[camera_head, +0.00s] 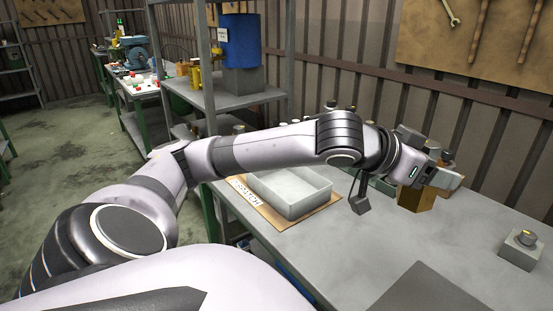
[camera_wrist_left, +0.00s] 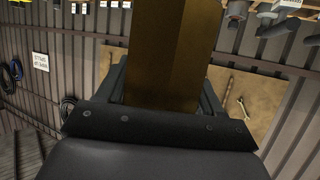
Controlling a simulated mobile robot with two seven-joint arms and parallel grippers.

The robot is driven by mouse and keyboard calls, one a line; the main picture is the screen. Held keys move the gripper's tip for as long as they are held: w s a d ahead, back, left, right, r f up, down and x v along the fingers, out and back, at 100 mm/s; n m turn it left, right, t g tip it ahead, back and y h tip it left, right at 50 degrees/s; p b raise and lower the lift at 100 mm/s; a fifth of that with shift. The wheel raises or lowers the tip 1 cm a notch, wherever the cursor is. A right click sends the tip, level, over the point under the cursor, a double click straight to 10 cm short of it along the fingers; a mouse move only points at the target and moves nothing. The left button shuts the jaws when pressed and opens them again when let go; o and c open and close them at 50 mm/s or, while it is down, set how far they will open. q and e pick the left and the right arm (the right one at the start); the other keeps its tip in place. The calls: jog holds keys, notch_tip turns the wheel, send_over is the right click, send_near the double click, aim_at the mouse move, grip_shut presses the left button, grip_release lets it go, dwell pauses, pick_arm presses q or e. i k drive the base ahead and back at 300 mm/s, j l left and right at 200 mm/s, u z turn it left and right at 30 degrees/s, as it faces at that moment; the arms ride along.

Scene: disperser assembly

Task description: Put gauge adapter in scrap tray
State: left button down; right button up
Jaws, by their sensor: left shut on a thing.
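My left gripper (camera_head: 428,180) is shut on a brass-coloured block (camera_head: 416,199), held at the far right end of my left arm over the grey workbench. In the left wrist view the block (camera_wrist_left: 170,50) rises between the dark jaws and the fingertips are hidden. It may be the gauge adapter; no marking shows to confirm that. A light grey open tray (camera_head: 290,194) sits on a tan mat whose label seems to end in "ATCH". It looks empty, but my arm hides its far side. No tray shows a readable scrap label. My right gripper is not in view.
A small grey block with a yellow-topped knob (camera_head: 521,248) stands at the bench's right. A dark grey plate (camera_head: 428,292) lies at the front. Several small parts are partly hidden behind my arm. A shelf with a blue drum (camera_head: 240,41) stands behind. The bench's middle is clear.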

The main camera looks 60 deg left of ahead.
aim_at(294, 195)
jog(key=j+u, duration=0.15)
jog(key=j, duration=0.3)
jog(key=i+j+u, duration=0.2)
jog(key=j, duration=0.2)
jog(key=j+u, duration=0.15)
jog(key=j, duration=0.25)
jog(key=i, duration=0.05)
